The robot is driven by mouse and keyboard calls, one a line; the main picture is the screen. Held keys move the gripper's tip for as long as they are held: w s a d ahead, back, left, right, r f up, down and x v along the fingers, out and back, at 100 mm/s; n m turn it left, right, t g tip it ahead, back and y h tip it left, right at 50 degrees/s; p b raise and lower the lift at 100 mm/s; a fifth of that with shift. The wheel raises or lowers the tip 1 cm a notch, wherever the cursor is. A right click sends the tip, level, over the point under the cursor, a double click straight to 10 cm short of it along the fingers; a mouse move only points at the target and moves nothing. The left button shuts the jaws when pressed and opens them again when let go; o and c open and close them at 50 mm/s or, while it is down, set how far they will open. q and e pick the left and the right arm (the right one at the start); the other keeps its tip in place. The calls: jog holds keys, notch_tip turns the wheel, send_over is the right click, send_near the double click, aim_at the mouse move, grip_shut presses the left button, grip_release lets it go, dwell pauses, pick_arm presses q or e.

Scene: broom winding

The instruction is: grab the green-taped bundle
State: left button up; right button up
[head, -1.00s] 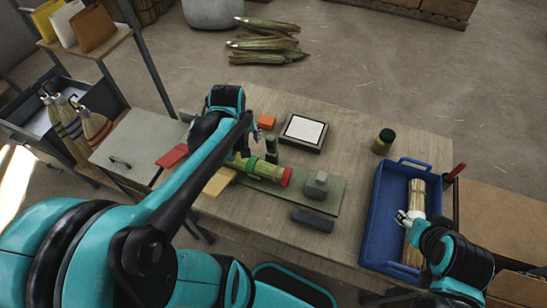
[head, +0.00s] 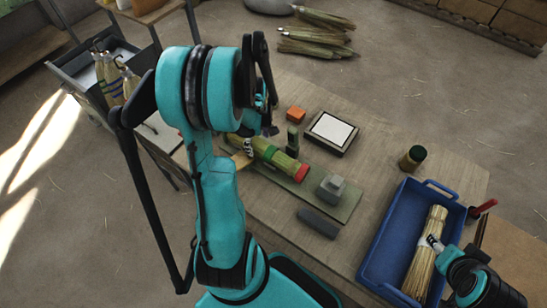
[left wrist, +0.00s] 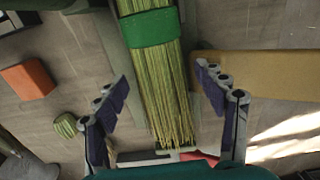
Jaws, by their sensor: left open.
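The green-taped bundle (head: 270,153) lies on the green mat (head: 346,206) on the workbench, its red end toward the right. My left gripper (head: 258,138) is over the bundle's left part, largely hidden by my arm. In the left wrist view my left gripper (left wrist: 163,92) is open, one finger on each side of the straw. The green tape (left wrist: 152,28) shows beyond the fingertips, and nothing is gripped. My right gripper (head: 434,243) is at a straw bundle (head: 420,270) in the blue tray; I cannot tell whether its fingers are closed.
A grey block (head: 331,188) and a dark bar (head: 319,223) lie near the bundle's red end. A dark green post (head: 292,140), an orange block (head: 296,114) and a white-topped box (head: 331,133) stand behind it. The blue tray (head: 377,245) is at right.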

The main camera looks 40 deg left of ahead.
pick_arm(q)
jog(key=shift+f, duration=0.45)
jog(key=c, duration=1.4)
jog(key=shift+o, duration=0.2)
jog(key=shift+r, duration=0.15)
